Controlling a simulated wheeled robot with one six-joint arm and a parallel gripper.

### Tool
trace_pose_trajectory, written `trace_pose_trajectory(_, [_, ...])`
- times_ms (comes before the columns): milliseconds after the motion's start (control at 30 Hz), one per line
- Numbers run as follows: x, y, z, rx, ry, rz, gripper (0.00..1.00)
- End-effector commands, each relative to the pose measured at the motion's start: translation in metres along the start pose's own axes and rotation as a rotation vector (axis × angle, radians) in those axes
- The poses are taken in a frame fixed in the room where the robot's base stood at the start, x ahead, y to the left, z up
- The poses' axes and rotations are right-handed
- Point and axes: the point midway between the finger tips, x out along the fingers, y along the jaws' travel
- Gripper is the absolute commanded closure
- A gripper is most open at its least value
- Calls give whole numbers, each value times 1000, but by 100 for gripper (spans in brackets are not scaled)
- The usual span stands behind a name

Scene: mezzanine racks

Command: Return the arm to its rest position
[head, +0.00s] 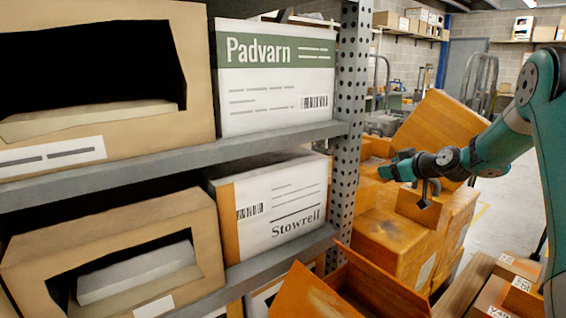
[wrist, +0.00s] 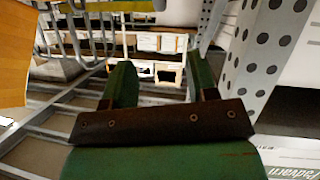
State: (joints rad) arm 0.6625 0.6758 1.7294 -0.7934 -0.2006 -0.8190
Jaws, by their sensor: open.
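My arm (head: 500,140) reaches in from the right of the head view and extends leftward. My gripper (head: 384,173) is at its left end, right of the perforated rack post and in front of stacked orange-brown boxes. In the wrist view my gripper (wrist: 162,78) shows two green fingers standing apart on a dark bar. The space between them is empty. The gripper appears clear of the rack post (wrist: 265,50), which rises to its right in that view.
The rack shelf (head: 180,165) at left bears a Padvarn box (head: 275,80), with a Stowrell box (head: 270,215) below. Stacked boxes (head: 400,250) stand beyond the post. An open box (head: 345,290) is at bottom centre. Clear floor (head: 505,215) shows at right.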

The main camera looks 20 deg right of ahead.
Motion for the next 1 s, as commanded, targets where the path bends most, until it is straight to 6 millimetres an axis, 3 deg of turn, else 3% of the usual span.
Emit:
trace_pose_trajectory(67, [0,-4,-1,4,-7,-6,47])
trace_pose_trajectory(167, [1,-30,-4,31,-60,-40,47])
trace_pose_trajectory(267, [-6,-86,-5,90,-187,-99,47])
trace_pose_trajectory(333, [-22,-134,0,144,-315,-133,47])
trace_pose_trajectory(400, [-47,-178,10,195,-452,-147,47])
trace_pose_trajectory(500, [-86,-224,28,250,-617,-133,47])
trace_pose_trajectory(633, [-137,-263,52,299,-790,-81,47])
trace_pose_trajectory(800, [-204,-291,84,338,-965,24,47])
trace_pose_trajectory(1000, [-241,-351,12,256,-953,-248,47])
